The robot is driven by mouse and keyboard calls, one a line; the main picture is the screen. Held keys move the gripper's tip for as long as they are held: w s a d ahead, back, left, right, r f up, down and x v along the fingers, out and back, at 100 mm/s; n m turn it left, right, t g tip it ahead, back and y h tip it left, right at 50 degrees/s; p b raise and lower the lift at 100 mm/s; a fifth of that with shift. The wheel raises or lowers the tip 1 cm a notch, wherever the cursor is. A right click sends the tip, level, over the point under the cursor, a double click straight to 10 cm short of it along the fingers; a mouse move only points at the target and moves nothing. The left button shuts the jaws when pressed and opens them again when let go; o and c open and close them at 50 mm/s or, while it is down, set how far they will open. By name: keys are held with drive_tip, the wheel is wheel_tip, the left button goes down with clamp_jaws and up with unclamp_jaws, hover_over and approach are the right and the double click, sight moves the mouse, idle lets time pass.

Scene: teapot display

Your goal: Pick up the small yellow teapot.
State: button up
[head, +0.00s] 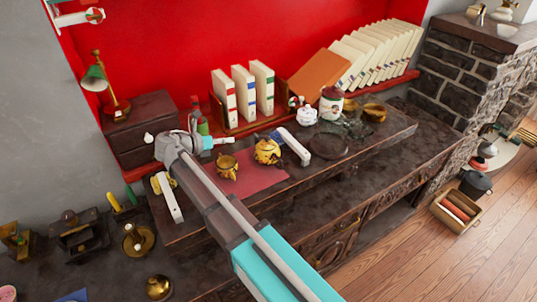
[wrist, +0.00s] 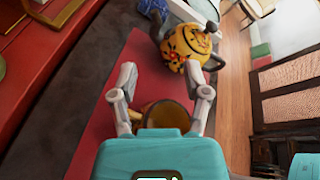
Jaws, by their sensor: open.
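The small yellow teapot (head: 267,151) has dark and reddish markings and stands upright on a red mat (head: 262,182). It also shows in the wrist view (wrist: 187,42), at the top, with a dark handle at its right. My gripper (wrist: 165,82) is open, its two fingers apart and pointing towards the teapot, which is beyond the fingertips. A yellow cup-like vessel (head: 228,167) stands on the mat left of the teapot. In the wrist view the vessel (wrist: 168,112) appears between the fingers, partly hidden by my gripper's body. I cannot tell its height relative to the fingers.
White bars (head: 294,147) and (head: 169,198) lie either side of the mat. A green bottle (head: 203,126) is near my wrist. Brass items (head: 139,239) fill the lower left.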

sight(256, 140)
drive_tip(key=shift+b+x, duration=1.15)
drive_tip(key=shift+x, duration=2.85)
drive_tip(key=shift+s, duration=0.1)
drive_tip(key=shift+f, duration=0.1)
drive_tip(key=b+x, duration=0.2)
drive_tip(key=x, duration=0.2)
drive_tip(key=shift+w+f, duration=0.25)
drive_tip(key=shift+w+d, duration=0.25)
clamp_jaws()
